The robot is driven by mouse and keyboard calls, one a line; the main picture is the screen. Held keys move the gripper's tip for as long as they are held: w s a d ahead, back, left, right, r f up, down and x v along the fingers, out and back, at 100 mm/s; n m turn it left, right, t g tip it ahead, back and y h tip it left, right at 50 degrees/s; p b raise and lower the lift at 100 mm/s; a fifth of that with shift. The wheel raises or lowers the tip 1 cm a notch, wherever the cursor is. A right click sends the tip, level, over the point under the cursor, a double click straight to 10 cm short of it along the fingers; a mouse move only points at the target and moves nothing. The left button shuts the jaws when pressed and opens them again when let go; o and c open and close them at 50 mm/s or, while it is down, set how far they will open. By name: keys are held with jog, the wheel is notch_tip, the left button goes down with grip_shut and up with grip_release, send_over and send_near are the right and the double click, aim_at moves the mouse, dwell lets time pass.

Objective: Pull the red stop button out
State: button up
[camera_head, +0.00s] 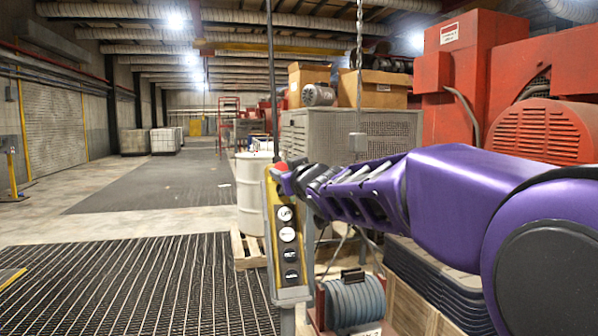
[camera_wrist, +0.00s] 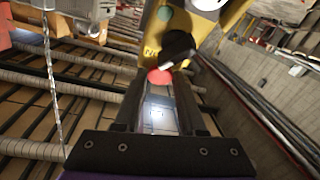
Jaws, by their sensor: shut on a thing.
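The red stop button (camera_head: 281,167) sits at the top of a yellow push-button box (camera_head: 269,225) on a post. In the wrist view the red button (camera_wrist: 160,76) shows between my fingertips, next to the yellow box (camera_wrist: 151,42). My gripper (camera_head: 287,178) reaches in from the right at the top of the box. It is shut on the red button. The fingers hide part of the button and its neck, so I cannot tell how far out it stands.
White buttons (camera_head: 286,214) and black buttons (camera_head: 290,256) line the box below. A white drum (camera_head: 252,190) on a pallet stands behind it. A hanging chain with a grey box (camera_head: 357,142) is behind my arm. Floor at left is open, with grating (camera_head: 130,285).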

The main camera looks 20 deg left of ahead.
grip_shut()
jog(key=shift+r, duration=0.1)
dwell(0.9)
